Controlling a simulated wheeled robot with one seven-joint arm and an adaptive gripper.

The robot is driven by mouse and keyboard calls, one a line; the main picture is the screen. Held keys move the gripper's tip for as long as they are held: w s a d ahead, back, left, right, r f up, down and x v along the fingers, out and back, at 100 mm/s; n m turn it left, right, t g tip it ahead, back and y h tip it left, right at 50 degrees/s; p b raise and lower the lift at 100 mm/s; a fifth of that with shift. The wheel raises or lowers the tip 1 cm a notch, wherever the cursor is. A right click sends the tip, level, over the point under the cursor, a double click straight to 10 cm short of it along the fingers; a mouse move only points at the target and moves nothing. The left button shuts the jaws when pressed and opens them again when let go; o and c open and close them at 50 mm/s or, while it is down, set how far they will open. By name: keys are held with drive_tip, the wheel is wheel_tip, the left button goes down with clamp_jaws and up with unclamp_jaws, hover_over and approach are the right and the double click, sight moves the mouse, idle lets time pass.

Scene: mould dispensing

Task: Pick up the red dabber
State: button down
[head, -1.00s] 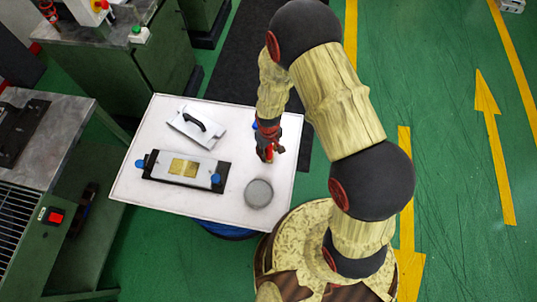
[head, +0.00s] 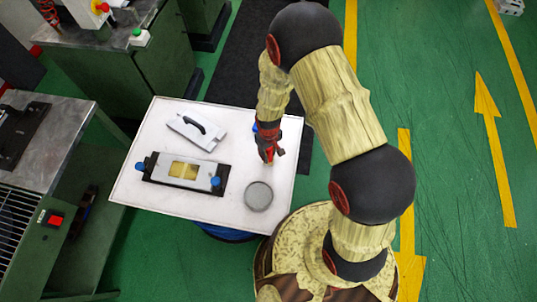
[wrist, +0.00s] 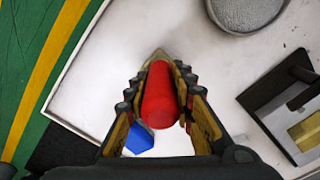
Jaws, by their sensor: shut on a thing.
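The red dabber (wrist: 158,95) lies between the two fingers of my gripper (wrist: 160,92) in the wrist view, with its rounded red length showing. The fingers are shut on it from both sides. A pale pointed tip shows just past its far end. In the head view my gripper (head: 268,157) hangs over the right part of the white tabletop (head: 235,218). There the dabber is mostly hidden by the gripper, and I cannot tell whether it touches the table.
A round grey pad (head: 258,196) stands just in front of my gripper. A black-framed mould (head: 160,179) with gold inserts and blue knobs lies to the left. A white float with a black handle (head: 197,128) lies behind it. A blue piece (wrist: 139,138) sits near the fingers.

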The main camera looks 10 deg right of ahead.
sight(268, 150)
wheel_tip(268, 150, up, 3)
drive_tip(key=shift+r, duration=0.1)
drive_tip(key=s+r+p, duration=0.1)
drive_tip(key=s+r, duration=0.4)
drive_tip(key=s, duration=0.2)
drive_tip(key=s+a+r+p, duration=0.1)
drive_tip(key=s+r, duration=0.3)
drive_tip(key=s, duration=0.3)
drive_tip(key=shift+r, duration=0.35)
